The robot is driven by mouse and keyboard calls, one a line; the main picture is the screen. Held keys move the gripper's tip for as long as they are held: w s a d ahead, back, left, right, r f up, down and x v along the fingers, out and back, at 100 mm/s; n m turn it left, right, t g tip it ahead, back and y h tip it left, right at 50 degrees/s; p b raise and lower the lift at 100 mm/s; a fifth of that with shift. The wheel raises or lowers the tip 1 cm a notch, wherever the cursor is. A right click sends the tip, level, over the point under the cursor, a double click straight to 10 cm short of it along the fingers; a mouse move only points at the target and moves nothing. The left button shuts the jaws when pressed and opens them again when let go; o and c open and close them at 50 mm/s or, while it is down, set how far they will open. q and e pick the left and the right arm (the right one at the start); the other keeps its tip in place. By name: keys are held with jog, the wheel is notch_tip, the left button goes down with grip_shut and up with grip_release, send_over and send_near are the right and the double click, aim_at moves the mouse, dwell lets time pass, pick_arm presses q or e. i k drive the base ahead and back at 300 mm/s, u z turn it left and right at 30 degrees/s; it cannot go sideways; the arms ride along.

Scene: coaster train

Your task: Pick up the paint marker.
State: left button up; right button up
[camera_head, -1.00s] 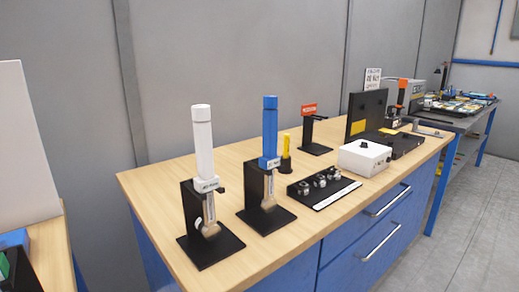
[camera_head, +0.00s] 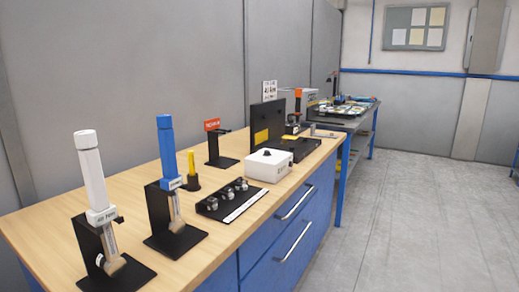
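A slim yellow marker-like object (camera_head: 191,163) stands upright in a small black holder (camera_head: 193,183) on the wooden-topped workbench (camera_head: 140,176). It looks like the paint marker, but its label is too small to read. It stands just behind and right of the black stand with the blue-handled tool (camera_head: 165,140). Its lower end is hidden in the holder. Neither of my grippers is in view.
A white-handled tool (camera_head: 90,167) in a black stand is at the near left. A black stand with a red sign (camera_head: 212,125), a black strip with several metal parts (camera_head: 218,207) and a white box (camera_head: 268,165) are nearby. Grey floor (camera_head: 390,220) is clear at right.

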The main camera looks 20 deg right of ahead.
aim_at(190, 154)
jog(key=z, duration=0.55)
jog(key=k, duration=0.65)
jog(key=z, duration=1.3)
jog(key=i, duration=2.15)
jog(key=u, duration=1)
jog(key=i, duration=0.3)
jog(key=u, duration=0.35)
